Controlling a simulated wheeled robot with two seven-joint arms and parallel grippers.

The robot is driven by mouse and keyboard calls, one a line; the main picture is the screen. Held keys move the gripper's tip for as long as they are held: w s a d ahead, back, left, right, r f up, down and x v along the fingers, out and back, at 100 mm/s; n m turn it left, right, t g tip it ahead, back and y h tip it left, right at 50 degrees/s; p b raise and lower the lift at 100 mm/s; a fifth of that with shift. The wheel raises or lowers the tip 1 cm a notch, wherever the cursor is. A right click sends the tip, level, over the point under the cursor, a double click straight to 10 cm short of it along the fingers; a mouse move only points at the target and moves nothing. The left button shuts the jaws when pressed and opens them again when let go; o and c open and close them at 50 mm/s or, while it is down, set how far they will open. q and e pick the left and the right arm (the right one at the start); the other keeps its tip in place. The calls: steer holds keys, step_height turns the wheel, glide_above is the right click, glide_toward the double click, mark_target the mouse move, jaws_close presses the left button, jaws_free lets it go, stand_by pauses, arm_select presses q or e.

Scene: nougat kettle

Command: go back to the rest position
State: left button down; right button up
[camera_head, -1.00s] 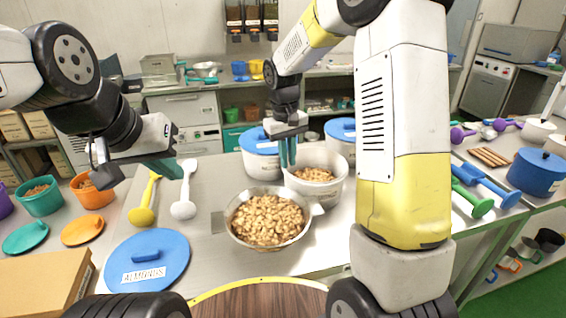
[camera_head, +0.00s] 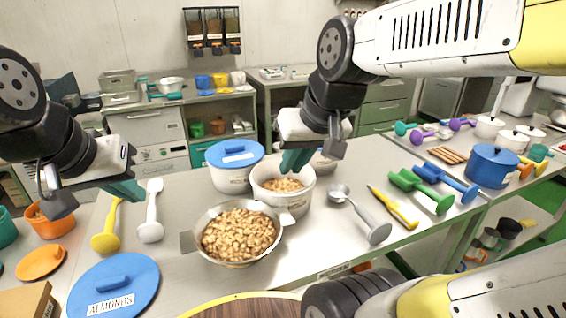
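My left gripper (camera_head: 124,190) hangs at the left, above the table edge near the yellow and white scoops, with its teal fingers seen side-on. It holds nothing that I can see. My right gripper (camera_head: 294,161) is over the white tub of nuts (camera_head: 284,192), with its teal fingertips just above the rim. I see no object between its fingers, and the finger gap is hard to make out. The metal bowl of nuts (camera_head: 240,234) stands on the steel table in front of that tub.
The blue ALMONDS lid (camera_head: 113,287) lies at the table's front left. A yellow scoop (camera_head: 106,240) and a white scoop (camera_head: 150,228) lie behind it. A blue-lidded tub (camera_head: 235,157) stands at the back. Scoops and a blue pot (camera_head: 491,166) are on the right.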

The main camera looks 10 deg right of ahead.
steer(key=shift+s+t, duration=0.3)
steer(key=shift+s, duration=0.8)
steer(key=shift+d, duration=0.15)
